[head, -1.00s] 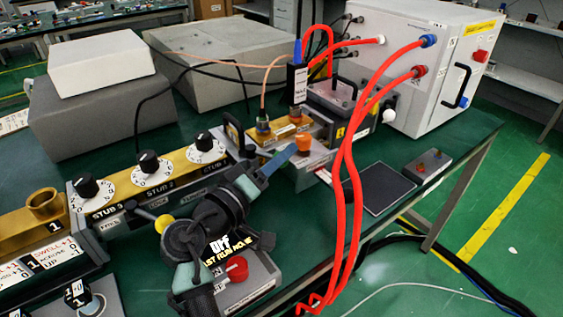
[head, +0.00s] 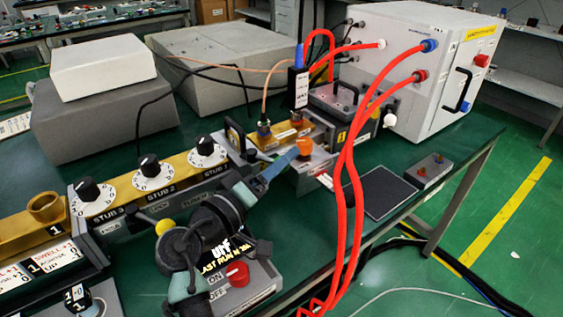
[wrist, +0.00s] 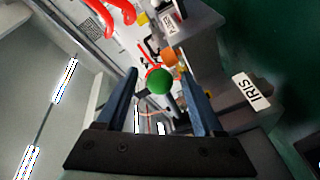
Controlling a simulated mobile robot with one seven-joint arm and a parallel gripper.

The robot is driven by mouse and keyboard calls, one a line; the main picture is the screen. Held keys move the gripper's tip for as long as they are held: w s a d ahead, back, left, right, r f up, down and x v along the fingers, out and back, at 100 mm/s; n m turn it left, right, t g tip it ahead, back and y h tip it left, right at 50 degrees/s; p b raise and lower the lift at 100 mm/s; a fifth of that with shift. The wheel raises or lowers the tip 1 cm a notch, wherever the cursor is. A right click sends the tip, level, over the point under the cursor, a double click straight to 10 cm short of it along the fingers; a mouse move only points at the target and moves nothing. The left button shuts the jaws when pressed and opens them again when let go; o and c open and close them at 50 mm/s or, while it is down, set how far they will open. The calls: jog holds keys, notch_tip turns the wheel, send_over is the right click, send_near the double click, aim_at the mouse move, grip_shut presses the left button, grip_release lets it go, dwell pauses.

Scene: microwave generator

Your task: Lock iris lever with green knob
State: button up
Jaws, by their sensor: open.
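The round green knob (wrist: 159,80) shows in the wrist view between the two blue fingers of my open gripper (wrist: 158,68). Both fingers look apart from it. An orange knob (wrist: 169,57) lies just beyond the green one, and a white IRIS label (wrist: 258,92) is to the right. In the head view, my gripper (head: 291,154) reaches to the orange knob (head: 304,147) on the grey block at the end of the brass waveguide. The green knob and the lever's shaft cannot be made out there, and my arm covers part of that area.
Brass stub tuners (head: 154,173) with black dials lie to the left of my gripper. Red hoses (head: 348,190) hang close on its right, from the white generator box (head: 425,60). A black pad (head: 383,192) lies on the green table beyond the hoses.

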jog(key=v, duration=1.2)
jog(key=shift+s+p, duration=0.1)
jog(key=shift+p, duration=0.25)
